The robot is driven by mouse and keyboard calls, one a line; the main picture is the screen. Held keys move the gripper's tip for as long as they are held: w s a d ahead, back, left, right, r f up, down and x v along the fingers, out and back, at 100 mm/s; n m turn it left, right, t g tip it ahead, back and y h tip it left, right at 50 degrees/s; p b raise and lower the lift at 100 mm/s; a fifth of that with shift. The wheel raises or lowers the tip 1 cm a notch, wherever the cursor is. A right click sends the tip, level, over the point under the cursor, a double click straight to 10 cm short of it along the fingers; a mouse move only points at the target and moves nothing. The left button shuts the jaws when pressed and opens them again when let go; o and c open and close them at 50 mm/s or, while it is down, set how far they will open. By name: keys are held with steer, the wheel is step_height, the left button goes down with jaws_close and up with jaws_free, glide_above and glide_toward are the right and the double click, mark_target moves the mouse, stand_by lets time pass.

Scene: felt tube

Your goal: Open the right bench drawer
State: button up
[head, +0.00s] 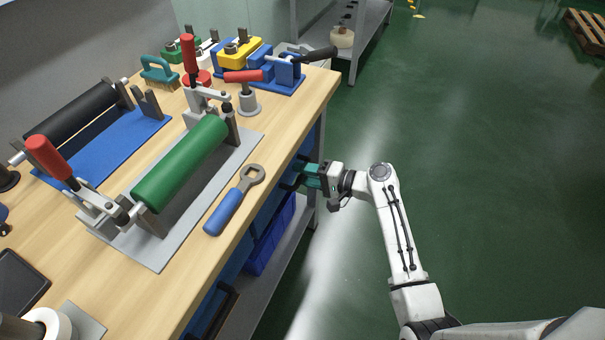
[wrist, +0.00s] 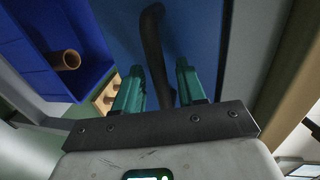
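The drawer front is a flat blue panel (wrist: 205,25) in the wrist view, under the bench top. In the head view, a blue front (head: 303,143) shows below the bench edge near my gripper. It looks closed. A dark curved handle (wrist: 152,45) stands out from the panel and runs down between my fingers. My gripper (wrist: 160,85) has teal fingers, apart, one on each side of the handle, with gaps visible. In the head view my gripper (head: 303,178) is at the bench's front side, below the top. The handle's lower end is partly hidden by my gripper.
A blue bin (wrist: 40,75) with a brown tube (wrist: 65,60) sits left of the handle in the wrist view. The wooden bench top (head: 290,115) carries roller fixtures and a blue-handled wrench (head: 235,200). Green floor (head: 480,160) right of the bench is clear.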

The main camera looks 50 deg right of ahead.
steer(key=shift+w+a+f, duration=0.1)
steer(key=shift+w, duration=0.25)
steer(key=shift+c, duration=0.2)
jaws_close()
